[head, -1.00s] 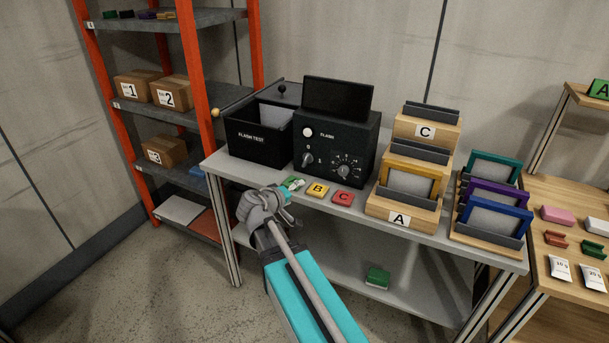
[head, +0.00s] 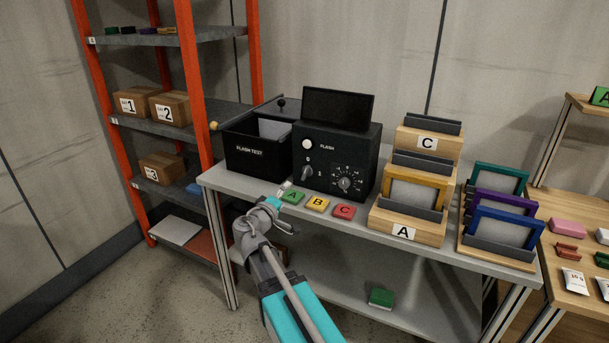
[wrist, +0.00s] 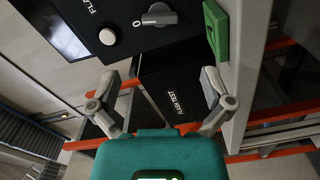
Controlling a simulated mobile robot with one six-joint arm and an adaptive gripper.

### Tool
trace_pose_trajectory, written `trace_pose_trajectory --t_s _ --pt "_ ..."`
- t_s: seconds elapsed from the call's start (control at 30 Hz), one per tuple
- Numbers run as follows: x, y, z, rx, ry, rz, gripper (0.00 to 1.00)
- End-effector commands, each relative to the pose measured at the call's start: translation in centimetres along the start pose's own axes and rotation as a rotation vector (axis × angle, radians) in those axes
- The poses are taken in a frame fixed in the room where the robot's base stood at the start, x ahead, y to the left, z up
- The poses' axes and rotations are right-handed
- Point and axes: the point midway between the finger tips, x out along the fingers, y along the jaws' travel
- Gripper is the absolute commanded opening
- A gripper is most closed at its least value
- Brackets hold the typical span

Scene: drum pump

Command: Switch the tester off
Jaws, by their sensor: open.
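The tester is a black box (head: 359,155) with a dark screen on top, standing on the grey table. Its front has a white round FLASH button (head: 307,144), a grey switch knob (head: 306,172) below it and a numbered dial (head: 344,184) to the right. In the wrist view the switch knob (wrist: 158,18) has a 0 mark beside it, and the button (wrist: 109,36) is at its left. My gripper (head: 286,187) is open and empty, near the table's front edge, apart from the tester. In the wrist view its fingers (wrist: 158,88) are spread below the knob.
Green A (head: 292,196), yellow B (head: 317,203) and red C (head: 343,212) tags lie before the tester. A black FLASH TEST bin (head: 255,152) stands left of it. Wooden frame holders (head: 408,227) stand at right. An orange-legged shelf (head: 192,95) is at left.

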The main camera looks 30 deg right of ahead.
Motion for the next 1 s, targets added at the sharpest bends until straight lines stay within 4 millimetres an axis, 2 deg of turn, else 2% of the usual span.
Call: trace_pose_trajectory --t_s 0.27,0.8,1.0 --pt "1.9 -0.1 -0.1 0.000 -0.001 0.000 1.00" --pt "9.8 -0.1 -0.2 0.000 -0.001 0.000 1.00" --pt "12.2 -0.1 -0.2 0.000 0.000 -0.001 1.00"
